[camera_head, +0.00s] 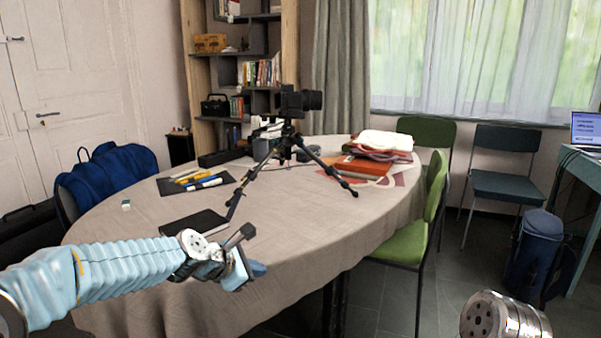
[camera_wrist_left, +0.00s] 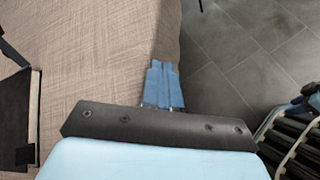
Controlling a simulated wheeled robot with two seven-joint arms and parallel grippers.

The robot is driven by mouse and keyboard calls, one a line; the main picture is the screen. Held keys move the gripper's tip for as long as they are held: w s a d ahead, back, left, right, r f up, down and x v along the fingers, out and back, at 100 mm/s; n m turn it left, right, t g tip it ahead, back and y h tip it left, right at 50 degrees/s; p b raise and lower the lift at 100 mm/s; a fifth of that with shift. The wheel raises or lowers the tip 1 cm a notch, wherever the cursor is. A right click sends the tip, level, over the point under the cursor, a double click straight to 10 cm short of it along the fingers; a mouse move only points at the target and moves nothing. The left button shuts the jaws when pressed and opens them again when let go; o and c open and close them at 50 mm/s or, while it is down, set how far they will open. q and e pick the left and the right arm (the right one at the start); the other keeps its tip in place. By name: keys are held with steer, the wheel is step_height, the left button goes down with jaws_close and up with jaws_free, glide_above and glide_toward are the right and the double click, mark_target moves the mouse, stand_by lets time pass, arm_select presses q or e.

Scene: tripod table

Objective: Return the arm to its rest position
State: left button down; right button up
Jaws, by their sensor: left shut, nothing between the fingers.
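My left arm comes in from the left in the head view, in a light blue sleeve. Its gripper (camera_head: 252,270) is over the near edge of the oval table (camera_head: 290,240), apart from the things on it. In the left wrist view the blue fingers (camera_wrist_left: 162,85) are shut together with nothing between them, above the table's cloth edge (camera_wrist_left: 110,50). Of my right arm only a metal joint shows at the lower right of the head view; its gripper is out of sight.
A black notebook (camera_head: 195,222) lies close behind the left gripper. A camera on a small tripod (camera_head: 290,140) stands mid-table. Pens on a dark mat (camera_head: 170,186), an orange book (camera_head: 362,166) and folded cloths lie farther back. A green chair (camera_head: 408,235) stands right of the table.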

arm_select(q)
steer(key=s+a+f+m+g+y, duration=0.1)
steer(key=s+f+m, duration=0.2)
steer(key=f, duration=0.6)
steer(key=s+f+m+g+y, duration=0.1)
steer(key=s+f+m+g, duration=0.2)
steer(key=f, duration=0.6)
steer(key=s+a+f+m, duration=0.1)
steer(key=s+f+m, duration=0.25)
steer(key=f, duration=0.55)
steer(key=s+f+m+g, duration=0.1)
steer(key=s+f+m, duration=0.4)
steer(key=s, duration=0.5)
steer(key=s+d+f+m+g, duration=0.1)
steer(key=s+f+m+g, duration=0.1)
steer(key=s+f+m, duration=0.3)
steer(key=s+f, duration=0.3)
steer(key=s, duration=0.2)
steer(key=shift+s+d+m+g, duration=0.15)
steer(key=shift+d+m+g, duration=0.15)
steer(key=shift+m, duration=0.05)
